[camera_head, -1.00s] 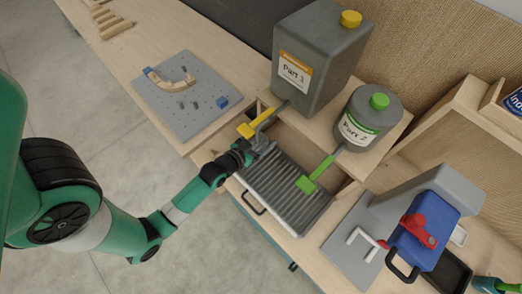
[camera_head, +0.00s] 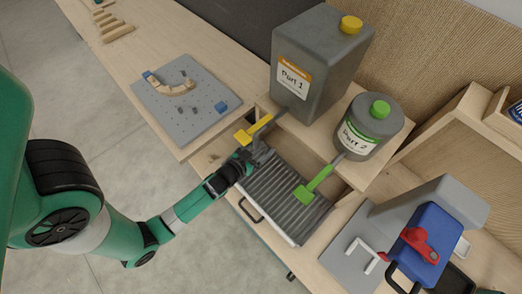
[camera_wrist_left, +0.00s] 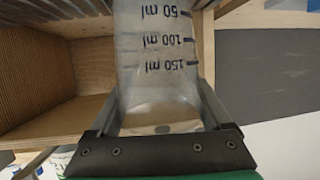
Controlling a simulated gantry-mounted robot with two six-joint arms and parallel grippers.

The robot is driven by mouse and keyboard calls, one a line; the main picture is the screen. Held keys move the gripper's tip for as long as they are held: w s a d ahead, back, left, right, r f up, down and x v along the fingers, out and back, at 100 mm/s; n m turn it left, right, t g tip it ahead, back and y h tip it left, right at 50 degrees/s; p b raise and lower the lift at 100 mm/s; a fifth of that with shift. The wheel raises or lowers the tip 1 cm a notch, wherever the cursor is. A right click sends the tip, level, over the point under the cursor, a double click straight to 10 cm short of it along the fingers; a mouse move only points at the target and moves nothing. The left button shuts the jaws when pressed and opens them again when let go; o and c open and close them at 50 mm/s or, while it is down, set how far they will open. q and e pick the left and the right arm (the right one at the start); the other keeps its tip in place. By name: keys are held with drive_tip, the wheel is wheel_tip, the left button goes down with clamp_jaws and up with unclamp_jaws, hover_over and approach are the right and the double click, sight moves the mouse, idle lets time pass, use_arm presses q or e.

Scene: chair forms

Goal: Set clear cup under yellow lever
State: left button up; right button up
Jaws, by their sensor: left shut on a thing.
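The yellow lever (camera_head: 254,130) sticks out from the large grey Part 1 container (camera_head: 310,70). My left gripper (camera_head: 256,157) is just below the lever, at the upper left end of the ribbed metal tray (camera_head: 285,190). In the left wrist view the clear cup (camera_wrist_left: 158,70), with ml marks, stands between the fingers of my left gripper (camera_wrist_left: 160,115), which is shut on it. In the head view the cup is mostly hidden by the gripper and lever. I cannot tell whether it touches the tray. My right gripper is not in view.
A green lever (camera_head: 315,184) from the Part 2 container (camera_head: 365,128) hangs over the tray. A grey pegboard (camera_head: 185,95) with a curved wooden part lies to the left. A blue and red clamp device (camera_head: 425,245) stands at the right.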

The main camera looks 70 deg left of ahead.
use_arm(q)
drive_tip(key=shift+f, duration=0.9)
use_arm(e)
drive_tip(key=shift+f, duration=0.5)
use_arm(q)
drive_tip(key=shift+f, duration=0.1)
drive_tip(key=o, duration=0.8)
drive_tip(key=b+v, duration=0.3)
drive_tip(key=v, duration=0.9)
drive_tip(key=shift+b, duration=0.35)
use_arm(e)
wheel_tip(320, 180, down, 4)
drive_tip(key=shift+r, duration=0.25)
